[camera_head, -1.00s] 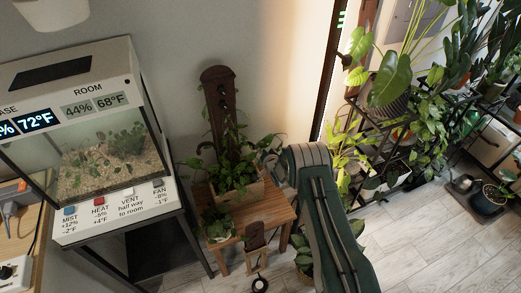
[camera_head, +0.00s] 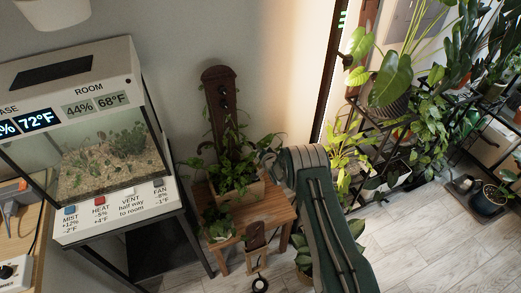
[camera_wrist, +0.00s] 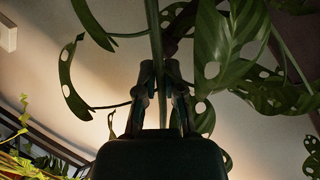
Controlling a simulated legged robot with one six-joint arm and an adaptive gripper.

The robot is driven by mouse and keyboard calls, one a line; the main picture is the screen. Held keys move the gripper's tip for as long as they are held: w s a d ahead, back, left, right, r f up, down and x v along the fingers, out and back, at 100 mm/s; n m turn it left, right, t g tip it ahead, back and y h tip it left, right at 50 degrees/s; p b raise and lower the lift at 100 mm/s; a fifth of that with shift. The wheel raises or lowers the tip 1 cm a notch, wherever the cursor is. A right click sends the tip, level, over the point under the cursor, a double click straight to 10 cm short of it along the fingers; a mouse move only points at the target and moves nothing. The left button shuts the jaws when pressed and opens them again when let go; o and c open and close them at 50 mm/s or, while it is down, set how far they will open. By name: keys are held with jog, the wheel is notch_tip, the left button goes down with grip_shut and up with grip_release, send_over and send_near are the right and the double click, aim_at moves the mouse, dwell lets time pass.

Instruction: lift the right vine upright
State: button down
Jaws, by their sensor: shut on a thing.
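The potted vine plant stands in a wooden planter box (camera_head: 240,191) on a small wooden table, in front of a dark upright board (camera_head: 218,105) with round pegs. In the head view, leafy stems rise along the board and others spread left and right. The right-side leaves (camera_head: 264,142) reach toward my arm. In the wrist view my gripper (camera_wrist: 160,68) is shut on a green vine stem (camera_wrist: 155,28), which runs up between the fingers. Large holed leaves (camera_wrist: 225,45) hang around it. My arm hides the gripper's grip in the head view.
A glass terrarium (camera_head: 110,150) with a control panel stands at left. A small potted plant (camera_head: 219,226) sits at the table's (camera_head: 272,208) front left. A black shelf of plants (camera_head: 405,130) fills the right. Floor (camera_head: 425,225) at lower right is mostly clear.

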aim_at(235, 144)
jog(key=shift+s+a+r+n, duration=0.15)
jog(key=shift+a+r+n, duration=0.15)
jog(key=shift+a+r, duration=0.15)
jog(key=shift+s+a+r+n+t+h, duration=0.3)
jog(key=shift+s+a+r+n+h, duration=0.25)
jog(key=shift+a+n, duration=0.7)
jog(key=shift+s+a+r+n+t+h, duration=0.3)
jog(key=shift+s+a+r+n, duration=0.4)
jog(key=shift+a, duration=0.95)
jog(key=shift+s+a+r+n+t+h, duration=0.3)
jog(key=shift+s+a+r+n+h, duration=0.2)
jog(key=shift+a+n, duration=0.75)
jog(key=shift+s+a, duration=0.1)
jog(key=shift+a, duration=0.15)
jog(key=c, duration=0.7)
grip_release()
jog(key=v, duration=1.2)
jog(key=shift+f, duration=0.1)
